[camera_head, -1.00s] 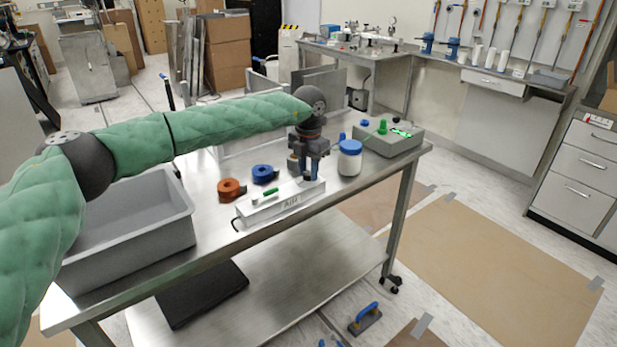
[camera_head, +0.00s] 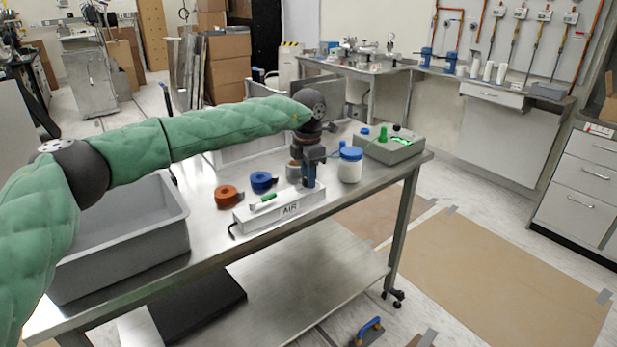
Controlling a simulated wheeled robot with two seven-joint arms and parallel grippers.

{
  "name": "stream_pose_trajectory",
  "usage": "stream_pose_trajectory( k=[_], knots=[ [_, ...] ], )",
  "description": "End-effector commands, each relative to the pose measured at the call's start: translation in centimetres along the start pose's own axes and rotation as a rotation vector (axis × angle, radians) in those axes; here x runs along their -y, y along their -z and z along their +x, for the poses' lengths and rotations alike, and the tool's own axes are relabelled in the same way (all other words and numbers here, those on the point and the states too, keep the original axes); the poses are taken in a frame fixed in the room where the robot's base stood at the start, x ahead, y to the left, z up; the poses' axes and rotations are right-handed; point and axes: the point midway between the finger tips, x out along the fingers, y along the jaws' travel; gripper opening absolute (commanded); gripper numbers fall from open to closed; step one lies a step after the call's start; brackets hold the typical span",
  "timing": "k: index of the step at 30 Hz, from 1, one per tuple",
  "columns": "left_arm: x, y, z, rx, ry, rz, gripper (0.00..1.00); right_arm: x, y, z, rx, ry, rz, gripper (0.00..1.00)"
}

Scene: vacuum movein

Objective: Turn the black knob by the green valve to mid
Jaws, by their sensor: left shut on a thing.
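A white box marked AIR (camera_head: 284,212) lies on the metal table, with a green valve (camera_head: 264,201) on its top left. My left gripper (camera_head: 309,184) points down at the right end of this box and is shut there. The black knob is not clearly visible; the fingers cover that spot, and they appear to be shut on it. The knob's angle cannot be read. My right gripper does not show.
A blue-lidded white jar (camera_head: 350,168) stands close right of the gripper. Orange tape (camera_head: 228,197) and blue tape (camera_head: 262,181) lie to the left. A grey bin (camera_head: 185,215) fills the table's left end. A grey control box (camera_head: 390,149) sits at the right.

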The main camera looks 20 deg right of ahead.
Motion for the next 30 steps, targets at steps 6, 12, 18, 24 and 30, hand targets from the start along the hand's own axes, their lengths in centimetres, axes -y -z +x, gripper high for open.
stream_pose_trajectory(
  k=[6, 12, 18, 24, 30],
  knots=[
    [0.0, 0.1, 0.0, -0.001, 0.000, -0.001, 0.04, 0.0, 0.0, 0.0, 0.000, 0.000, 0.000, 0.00],
    [0.0, 0.1, 0.0, -0.001, 0.000, -0.002, 0.49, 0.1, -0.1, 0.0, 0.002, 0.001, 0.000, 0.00],
    [0.0, 0.0, 0.0, 0.000, 0.000, -0.001, 0.49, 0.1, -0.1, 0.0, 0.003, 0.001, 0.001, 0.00],
    [0.0, 0.0, -0.5, 0.001, -0.001, -0.002, 0.49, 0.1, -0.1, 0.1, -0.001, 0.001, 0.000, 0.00],
    [-0.1, 0.0, -2.6, 0.000, -0.003, -0.002, 0.49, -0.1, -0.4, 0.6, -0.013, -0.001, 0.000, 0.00]
  ],
)
